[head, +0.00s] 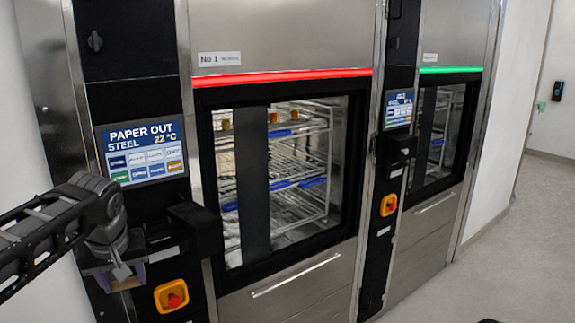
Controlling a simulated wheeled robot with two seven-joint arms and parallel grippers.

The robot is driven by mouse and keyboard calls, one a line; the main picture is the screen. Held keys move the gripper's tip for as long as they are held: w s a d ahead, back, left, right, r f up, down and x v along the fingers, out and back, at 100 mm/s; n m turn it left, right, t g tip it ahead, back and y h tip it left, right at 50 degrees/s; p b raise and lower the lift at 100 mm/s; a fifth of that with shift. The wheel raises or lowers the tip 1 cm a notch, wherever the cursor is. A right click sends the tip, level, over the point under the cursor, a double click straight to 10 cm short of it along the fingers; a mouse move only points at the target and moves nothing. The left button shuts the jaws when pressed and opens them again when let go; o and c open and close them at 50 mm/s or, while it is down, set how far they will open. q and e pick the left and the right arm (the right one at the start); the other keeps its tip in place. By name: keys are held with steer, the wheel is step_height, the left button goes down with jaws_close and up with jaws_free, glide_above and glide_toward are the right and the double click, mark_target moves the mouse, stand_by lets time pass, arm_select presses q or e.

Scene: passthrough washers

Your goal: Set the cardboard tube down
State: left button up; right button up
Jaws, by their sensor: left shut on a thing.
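My left arm comes in from the left, and my left gripper (121,271) points down in front of the left washer's dark column, below its screen. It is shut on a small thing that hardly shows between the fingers. I take it for the cardboard tube, but its shape and colour cannot be made out. A small grey and purplish piece shows around and below the fingertips, and I cannot tell what it is.
A black box (196,228) juts from the column beside my gripper, above a red stop button (174,300). Racks show behind its glass door (300,165). A second washer (440,130) stands right; grey floor (510,255) is clear.

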arm_select(q)
steer(key=d+f+m+h, duration=0.1)
steer(key=d+f+m, duration=0.1)
steer(key=d+f, duration=0.5)
steer(key=d+f+m+h+b, duration=0.1)
steer(key=d+f+m, duration=0.2)
steer(key=d+f, duration=0.4)
step_height(320, 180, down, 8)
steer(key=shift+m+t, duration=0.3)
steer(key=r, duration=0.5)
steer(key=shift+w, duration=0.2)
steer(key=shift+a, duration=0.1)
